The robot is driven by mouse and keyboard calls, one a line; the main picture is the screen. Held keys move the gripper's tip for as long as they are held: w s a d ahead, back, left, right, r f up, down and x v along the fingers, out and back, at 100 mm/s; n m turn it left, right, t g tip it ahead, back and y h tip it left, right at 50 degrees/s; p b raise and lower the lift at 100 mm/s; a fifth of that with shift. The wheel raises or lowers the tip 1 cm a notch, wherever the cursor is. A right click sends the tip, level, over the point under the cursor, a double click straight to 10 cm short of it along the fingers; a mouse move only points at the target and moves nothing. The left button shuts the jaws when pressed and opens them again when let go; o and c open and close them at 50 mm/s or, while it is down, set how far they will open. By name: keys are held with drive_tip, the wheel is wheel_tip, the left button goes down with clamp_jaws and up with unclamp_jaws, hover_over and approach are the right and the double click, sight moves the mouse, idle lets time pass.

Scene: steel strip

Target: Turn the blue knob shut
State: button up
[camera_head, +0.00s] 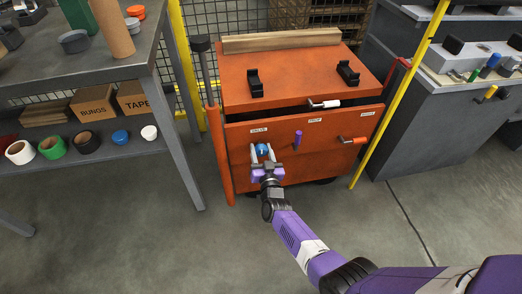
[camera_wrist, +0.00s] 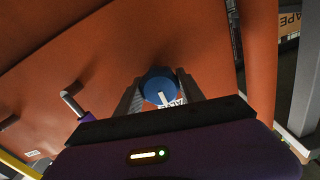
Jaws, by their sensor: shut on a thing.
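The blue knob (camera_head: 262,149) is on the front of the orange cabinet (camera_head: 237,160), at the left under a small white label. My gripper (camera_head: 263,153) reaches the cabinet front and its two fingers stand on either side of the knob. In the wrist view the blue knob (camera_wrist: 159,86) lies between the fingertips, with a pale pointer line on its face. My gripper (camera_wrist: 160,92) is shut on it.
A purple handle (camera_head: 298,138), an orange-handled lever (camera_head: 355,140) and a white-handled lever (camera_head: 325,104) stick out from the same cabinet. A grey shelf table (camera_head: 170,140) stands at left. A yellow post (camera_head: 398,100) rises at right. The floor in front is clear.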

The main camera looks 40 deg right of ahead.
drive_tip(key=o, duration=1.3)
drive_tip(key=shift+o, duration=0.2)
drive_tip(key=p+v, duration=0.3)
drive_tip(key=v, duration=0.4)
drive_tip(key=shift+s+a, duration=0.25)
drive_tip(key=shift+s, duration=0.1)
